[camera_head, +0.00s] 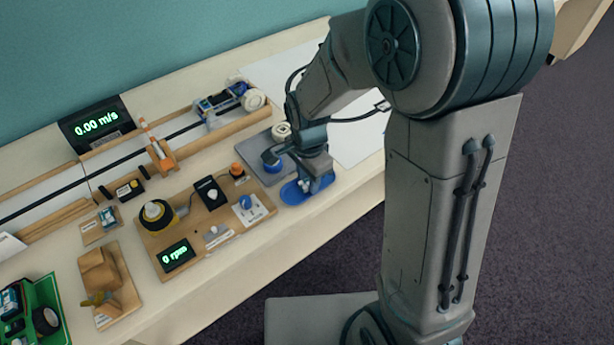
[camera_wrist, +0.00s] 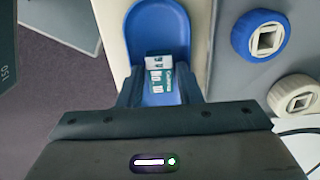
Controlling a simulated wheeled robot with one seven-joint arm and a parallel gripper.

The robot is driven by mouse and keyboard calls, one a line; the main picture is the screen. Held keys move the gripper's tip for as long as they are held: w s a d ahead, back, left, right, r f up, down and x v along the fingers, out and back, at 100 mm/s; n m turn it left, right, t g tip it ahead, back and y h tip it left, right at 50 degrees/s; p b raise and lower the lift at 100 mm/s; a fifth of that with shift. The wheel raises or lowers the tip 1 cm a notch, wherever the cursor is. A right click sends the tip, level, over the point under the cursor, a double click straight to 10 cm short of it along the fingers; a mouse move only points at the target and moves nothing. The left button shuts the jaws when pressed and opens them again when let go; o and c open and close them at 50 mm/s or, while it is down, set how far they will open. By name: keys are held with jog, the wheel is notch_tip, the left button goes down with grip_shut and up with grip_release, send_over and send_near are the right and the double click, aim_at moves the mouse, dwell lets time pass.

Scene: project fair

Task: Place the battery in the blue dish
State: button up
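The battery (camera_wrist: 159,76), a small white and teal block, shows between my fingers in the wrist view. My gripper (camera_wrist: 159,82) appears shut on it, with a finger close against each side. The blue dish (camera_wrist: 158,22), long with rounded ends, lies right behind and below the battery. Whether the battery touches the dish floor cannot be told. In the head view my gripper (camera_head: 316,181) is down at the right end of the dish (camera_head: 291,194); the battery is hidden there by my gripper.
Left of the dish is a wooden board (camera_head: 215,230) with a knob, switches and an rpm display. A grey plate (camera_wrist: 235,85) with a blue-rimmed wheel (camera_wrist: 260,35) and a white wheel (camera_wrist: 296,96) lies beside the dish. The table's front edge is close.

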aim_at(308, 182)
notch_tip(308, 182, up, 12)
jog(key=p, duration=0.2)
jog(key=s+d+r+n+t, duration=0.2)
jog(key=s+d+r+n, duration=0.1)
jog(key=s+d+n, duration=0.8)
jog(key=shift+s+d, duration=0.25)
jog(key=shift+s, duration=0.35)
jog(key=shift+a, duration=0.1)
